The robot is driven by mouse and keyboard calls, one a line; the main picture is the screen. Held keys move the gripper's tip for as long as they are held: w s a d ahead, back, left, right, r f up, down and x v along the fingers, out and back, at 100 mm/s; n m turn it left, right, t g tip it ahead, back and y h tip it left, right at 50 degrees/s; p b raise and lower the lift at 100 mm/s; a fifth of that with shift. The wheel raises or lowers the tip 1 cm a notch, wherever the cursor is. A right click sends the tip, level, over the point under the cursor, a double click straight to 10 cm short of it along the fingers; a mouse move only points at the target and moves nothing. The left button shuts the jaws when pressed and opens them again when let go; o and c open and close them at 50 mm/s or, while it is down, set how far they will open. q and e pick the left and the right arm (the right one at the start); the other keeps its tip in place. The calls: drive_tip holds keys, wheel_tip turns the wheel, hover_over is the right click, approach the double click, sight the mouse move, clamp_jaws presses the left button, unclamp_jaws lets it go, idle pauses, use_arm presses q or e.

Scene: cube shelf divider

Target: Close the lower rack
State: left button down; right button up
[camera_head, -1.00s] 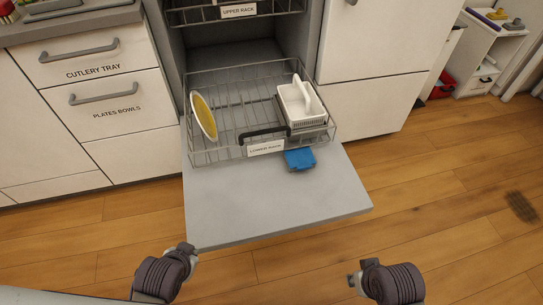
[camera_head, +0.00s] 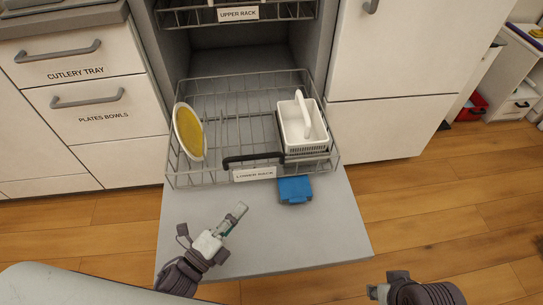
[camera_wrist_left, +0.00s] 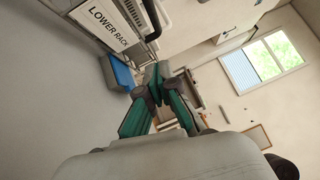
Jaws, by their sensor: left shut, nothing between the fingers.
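The lower rack (camera_head: 215,182) is a grey wire basket, pulled out over the open dishwasher door (camera_head: 320,235). It has a dark handle (camera_head: 252,160) and a "LOWER RACK" label (camera_head: 254,173) at its front. A yellow-centred plate (camera_head: 189,131) and a white cutlery basket (camera_head: 302,128) sit in it. My left gripper (camera_head: 238,212) is shut and empty over the door, in front of the rack and apart from it. In the left wrist view the gripper (camera_wrist_left: 159,72) shows near the label (camera_wrist_left: 108,25). My right gripper (camera_head: 374,292) is at the bottom edge, its fingers barely visible.
A blue block (camera_head: 295,189) is at the rack's front right, above the door. The upper rack (camera_head: 190,17) is above. Drawers (camera_head: 90,90) stand left and a white cabinet (camera_head: 385,125) right. Wooden floor (camera_head: 440,205) is clear at right.

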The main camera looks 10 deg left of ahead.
use_arm(q)
drive_tip(key=w+d+r, duration=0.2)
drive_tip(key=w+d, duration=0.1)
drive_tip(key=w, duration=0.8)
drive_tip(key=shift+w+d+r+b, duration=0.15)
drive_tip(key=shift+w+b, duration=0.15)
drive_tip(key=shift+w, duration=0.1)
